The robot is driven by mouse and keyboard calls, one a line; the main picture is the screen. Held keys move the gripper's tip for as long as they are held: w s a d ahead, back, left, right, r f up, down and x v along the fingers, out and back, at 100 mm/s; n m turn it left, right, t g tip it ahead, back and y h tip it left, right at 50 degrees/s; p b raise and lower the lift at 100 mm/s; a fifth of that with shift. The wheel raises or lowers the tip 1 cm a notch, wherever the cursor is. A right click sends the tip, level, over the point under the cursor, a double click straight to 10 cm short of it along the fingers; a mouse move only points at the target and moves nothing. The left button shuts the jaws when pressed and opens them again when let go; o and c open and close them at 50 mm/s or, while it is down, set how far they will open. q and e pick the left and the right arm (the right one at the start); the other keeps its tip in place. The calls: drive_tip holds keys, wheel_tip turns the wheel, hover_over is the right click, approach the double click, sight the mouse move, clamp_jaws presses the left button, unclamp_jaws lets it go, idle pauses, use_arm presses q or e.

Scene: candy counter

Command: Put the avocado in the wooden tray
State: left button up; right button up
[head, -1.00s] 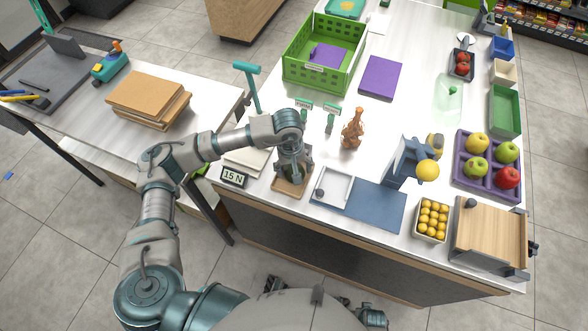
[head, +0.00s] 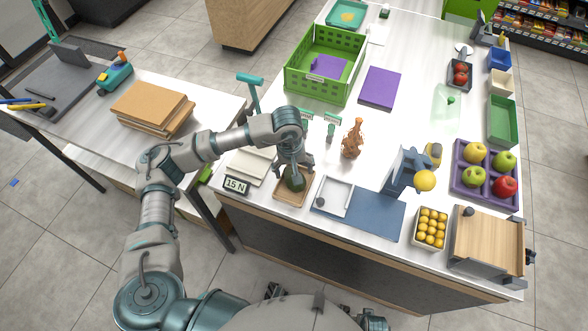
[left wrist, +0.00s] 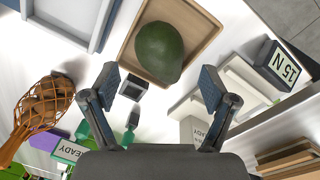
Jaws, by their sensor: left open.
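A dark green avocado (left wrist: 159,52) lies in the small wooden tray (left wrist: 207,38) in the left wrist view. In the head view the avocado (head: 293,180) shows in the tray (head: 284,200), just below my left gripper. My left gripper (left wrist: 160,85) is open, its two fingers spread wide, and the avocado is beyond the fingertips with nothing between them. In the head view the left gripper (head: 294,164) is right above the tray and partly covers it. My right gripper is not in view.
A white tray (head: 334,197) and a blue mat (head: 372,212) lie right of the wooden tray. A "15 N" display (head: 235,185) stands to its left.

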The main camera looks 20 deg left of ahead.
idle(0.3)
use_arm(q)
drive_tip(key=r, duration=0.8)
drive_tip(key=a+r, duration=0.1)
drive_tip(key=r, duration=0.2)
drive_tip(key=shift+s+r, duration=0.15)
drive_tip(key=shift+r, duration=0.25)
drive_tip(key=shift+d, duration=0.1)
